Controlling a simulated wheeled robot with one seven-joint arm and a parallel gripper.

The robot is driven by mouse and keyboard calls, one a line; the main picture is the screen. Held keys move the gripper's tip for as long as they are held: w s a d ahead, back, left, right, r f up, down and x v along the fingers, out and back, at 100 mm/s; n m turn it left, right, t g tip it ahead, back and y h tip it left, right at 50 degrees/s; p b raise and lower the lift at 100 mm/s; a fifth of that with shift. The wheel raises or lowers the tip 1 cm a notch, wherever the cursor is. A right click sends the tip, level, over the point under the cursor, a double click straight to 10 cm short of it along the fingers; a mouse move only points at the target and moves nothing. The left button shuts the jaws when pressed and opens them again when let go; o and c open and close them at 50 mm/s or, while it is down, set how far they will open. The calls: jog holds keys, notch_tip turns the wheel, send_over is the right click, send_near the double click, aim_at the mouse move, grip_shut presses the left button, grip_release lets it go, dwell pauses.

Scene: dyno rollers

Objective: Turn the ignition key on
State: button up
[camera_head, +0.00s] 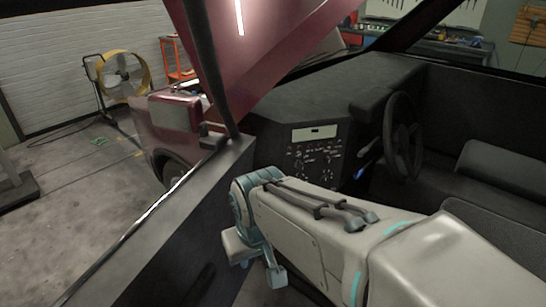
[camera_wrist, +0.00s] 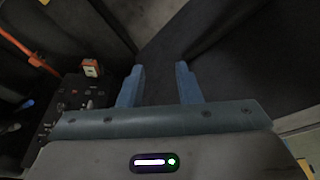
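No ignition key can be made out for certain in either view. A small blue piece (camera_head: 362,173) shows below the steering wheel (camera_head: 403,137), and a blue bit (camera_wrist: 27,104) lies at the left edge of the wrist view; I cannot tell what either is. The black control panel (camera_head: 318,155) with knobs is on the dashboard, beyond my arm. A dark panel with small knobs (camera_wrist: 72,105) is left of my fingers in the wrist view. My gripper (camera_head: 257,262) is inside the door side, nearer than the dashboard panel. In the wrist view its blue fingers (camera_wrist: 159,84) are apart and empty.
The dark dashboard (camera_head: 375,82) spans the cab, with a seat (camera_head: 510,165) at right. The door sill and window post border my arm on the left. An orange-and-white box (camera_wrist: 91,68) and an orange bar (camera_wrist: 28,50) are near the panel in the wrist view.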

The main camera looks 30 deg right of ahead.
jog(key=w+d+f+t+h+b, duration=0.25)
jog(key=w+d+f+b, duration=0.25)
jog(key=w+d+f, duration=0.65)
jog(key=m+t+b, duration=0.2)
jog(key=t+b, duration=0.8)
jog(key=t, duration=0.2)
send_near(300, 166)
jog(key=w+d+h, duration=0.1)
jog(key=w, duration=0.7)
jog(key=shift+d+f+b, duration=0.2)
jog(key=shift+d+b, duration=0.15)
jog(key=shift+b, duration=0.05)
grip_shut()
